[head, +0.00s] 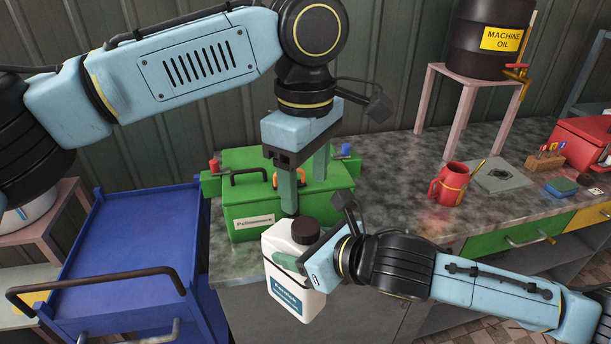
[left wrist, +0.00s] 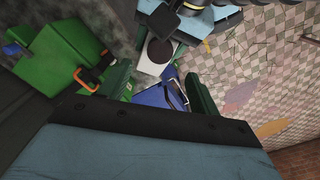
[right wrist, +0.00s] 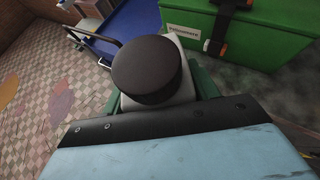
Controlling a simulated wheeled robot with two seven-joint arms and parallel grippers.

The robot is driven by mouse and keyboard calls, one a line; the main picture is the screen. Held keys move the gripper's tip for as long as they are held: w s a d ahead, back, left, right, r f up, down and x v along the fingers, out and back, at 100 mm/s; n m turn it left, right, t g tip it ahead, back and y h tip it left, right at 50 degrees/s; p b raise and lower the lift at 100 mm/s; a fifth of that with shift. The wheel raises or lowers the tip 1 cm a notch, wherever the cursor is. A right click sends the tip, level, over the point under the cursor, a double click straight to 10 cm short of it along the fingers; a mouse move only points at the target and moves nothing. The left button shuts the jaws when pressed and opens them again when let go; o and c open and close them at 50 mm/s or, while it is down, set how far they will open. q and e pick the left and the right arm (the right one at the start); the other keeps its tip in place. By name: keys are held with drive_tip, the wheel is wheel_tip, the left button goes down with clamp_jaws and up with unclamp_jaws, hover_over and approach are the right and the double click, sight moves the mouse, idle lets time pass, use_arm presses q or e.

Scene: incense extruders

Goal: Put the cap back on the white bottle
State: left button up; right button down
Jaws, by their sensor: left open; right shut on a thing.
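The white bottle (head: 293,284) is upright but slightly tilted, held out by the front edge of the worktop. A dark brown cap (head: 306,230) sits on its top; whether it is screwed tight cannot be told. The cap also shows in the left wrist view (left wrist: 160,50) and, large, in the right wrist view (right wrist: 147,69). My right gripper (head: 302,264) is shut on the bottle's upper body from the right. My left gripper (head: 305,192) is open and empty, pointing down just above and behind the cap, apart from it.
A green toolbox (head: 253,209) stands on the worktop (head: 392,190) close behind the bottle and my left gripper. A blue cart (head: 133,238) is at the left. A red mug (head: 449,185) and a stand with a machine oil barrel (head: 492,38) are further right.

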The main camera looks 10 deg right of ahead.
sight(306, 226)
use_arm(q)
drive_tip(key=shift+f, duration=4)
drive_tip(key=c, duration=1.1)
drive_tip(key=m, duration=0.3)
drive_tip(key=shift+m, duration=0.4)
drive_tip(key=m, duration=0.2)
drive_tip(key=shift+m, duration=0.4)
